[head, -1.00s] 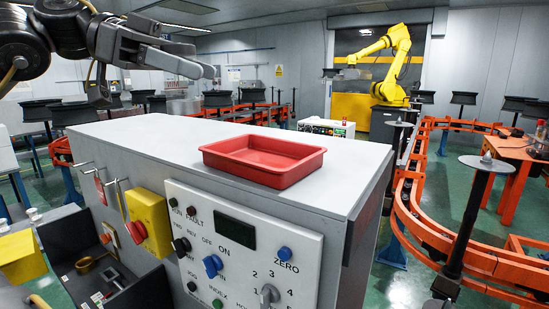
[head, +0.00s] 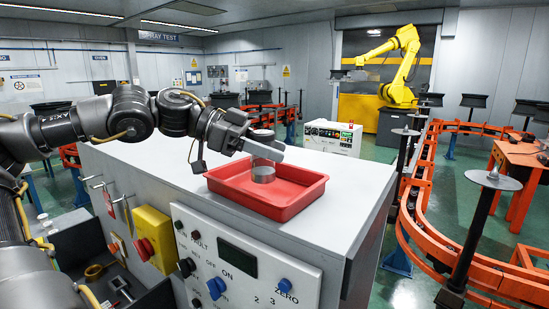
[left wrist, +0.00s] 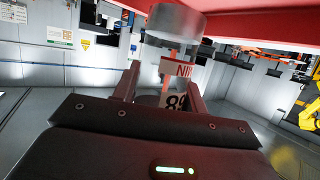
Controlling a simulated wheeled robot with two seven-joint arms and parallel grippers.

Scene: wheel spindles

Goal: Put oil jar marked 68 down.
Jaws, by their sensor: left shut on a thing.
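The oil jar (head: 263,173) is upright, with a clear body and a silvery lower part. In the left wrist view the jar (left wrist: 176,22) appears upside down, its label reading 68 when turned over. My left gripper (head: 262,150) is shut on the jar's upper part and holds it inside the outline of the red tray (head: 302,196). The tray also fills the top of the left wrist view (left wrist: 270,22). I cannot tell whether the jar's base touches the tray floor. My right gripper is not in view.
The tray stands on a grey cabinet top (head: 345,175) with free room around it. The control panel (head: 240,262) and a yellow switch box (head: 153,238) are on its front. An orange conveyor rail (head: 412,215) and a post with a disc (head: 480,220) stand at right.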

